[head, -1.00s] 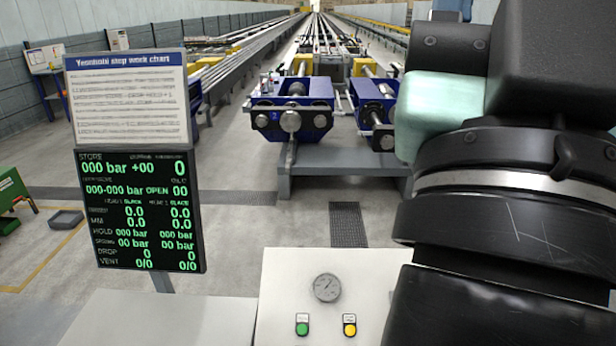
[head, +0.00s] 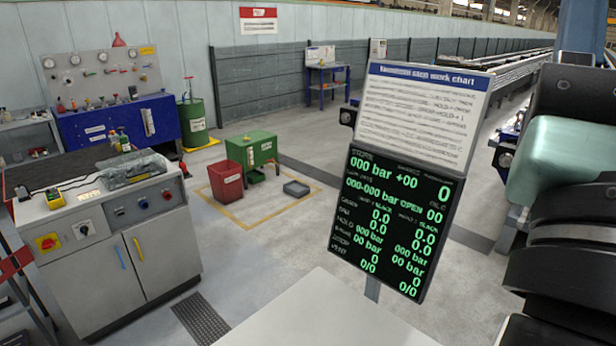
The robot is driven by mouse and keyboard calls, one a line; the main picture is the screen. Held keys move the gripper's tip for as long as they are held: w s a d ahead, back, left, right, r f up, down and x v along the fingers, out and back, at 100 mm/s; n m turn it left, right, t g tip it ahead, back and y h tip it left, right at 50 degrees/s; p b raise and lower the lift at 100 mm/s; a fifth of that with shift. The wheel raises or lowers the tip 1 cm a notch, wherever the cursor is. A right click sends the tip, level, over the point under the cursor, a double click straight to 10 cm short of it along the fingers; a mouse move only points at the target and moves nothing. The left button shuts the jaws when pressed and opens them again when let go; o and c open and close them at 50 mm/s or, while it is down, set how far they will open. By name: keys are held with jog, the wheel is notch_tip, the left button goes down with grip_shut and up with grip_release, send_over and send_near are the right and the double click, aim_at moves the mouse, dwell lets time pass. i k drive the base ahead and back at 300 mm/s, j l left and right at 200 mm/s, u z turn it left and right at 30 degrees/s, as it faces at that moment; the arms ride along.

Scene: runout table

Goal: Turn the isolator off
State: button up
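A red rotary handle on a yellow plate, which looks like the isolator (head: 48,242), is on the front of a grey cabinet (head: 150,263) at the left of the head view. The exact angle of its handle is too small to tell. A second rotary switch (head: 84,230) on a white plate is just right of it, with a blue and a red knob further right. My arm fills the right edge of the view, far from the cabinet. My gripper is not in view.
A display board (head: 395,220) stands in the middle right, behind a pale panel top (head: 320,315). A red bin (head: 225,182) and a green stand (head: 250,148) are on the floor beyond the cabinet. A blue bench (head: 115,125) stands by the wall. Open floor lies between.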

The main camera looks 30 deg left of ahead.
aim_at(48, 244)
jog(key=j+u, duration=0.25)
jog(key=u, duration=0.2)
jog(key=i+j+u, duration=0.15)
jog(key=u, duration=0.25)
jog(key=i+j+u, duration=0.1)
jog(key=j+u, duration=0.15)
jog(key=u, duration=0.2)
jog(key=i+j+u, duration=0.15)
jog(key=u, duration=0.25)
jog(key=i+j+u, duration=0.25)
jog(key=i+u, duration=0.2)
jog(key=i, duration=0.3)
jog(key=i+u, duration=0.5)
jog(key=i, duration=0.3)
jog(key=i+l, duration=0.1)
jog(key=i, duration=0.85)
